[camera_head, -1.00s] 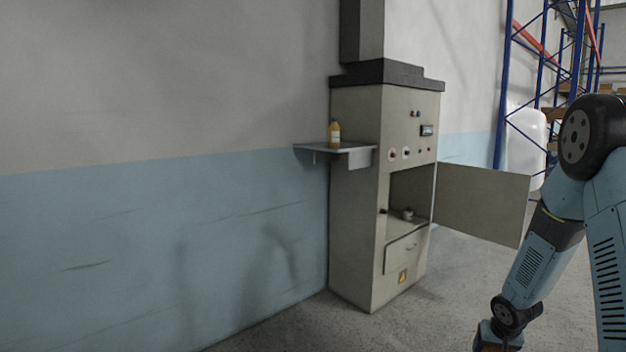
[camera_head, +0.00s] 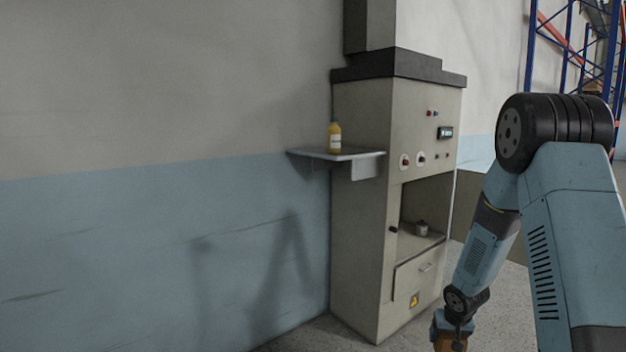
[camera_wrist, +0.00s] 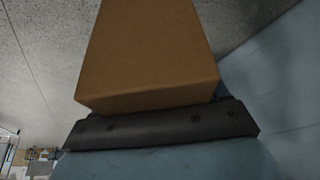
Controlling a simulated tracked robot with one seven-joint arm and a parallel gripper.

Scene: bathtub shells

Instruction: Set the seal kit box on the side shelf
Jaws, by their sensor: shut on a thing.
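The seal kit box is a plain brown box (camera_wrist: 145,50) that fills the upper middle of the wrist view. My gripper (camera_wrist: 160,125) is shut on it, with a dark finger bar across its near edge. In the head view a small brown part of the box (camera_head: 449,345) shows at the bottom edge, below my wrist. The side shelf (camera_head: 312,153) is a thin grey plate on the left side of the cabinet. It bears a yellow bottle (camera_head: 334,136) near its middle. My gripper and the box are to the right of the shelf and lower in the picture.
The beige cabinet (camera_head: 355,250) stands against the wall with an open compartment holding a small metal pot (camera_head: 421,228). Its open door (camera_head: 490,215) sticks out to the right, partly behind my arm. The shelf's left end looks bare. Blue racking (camera_head: 570,45) stands behind.

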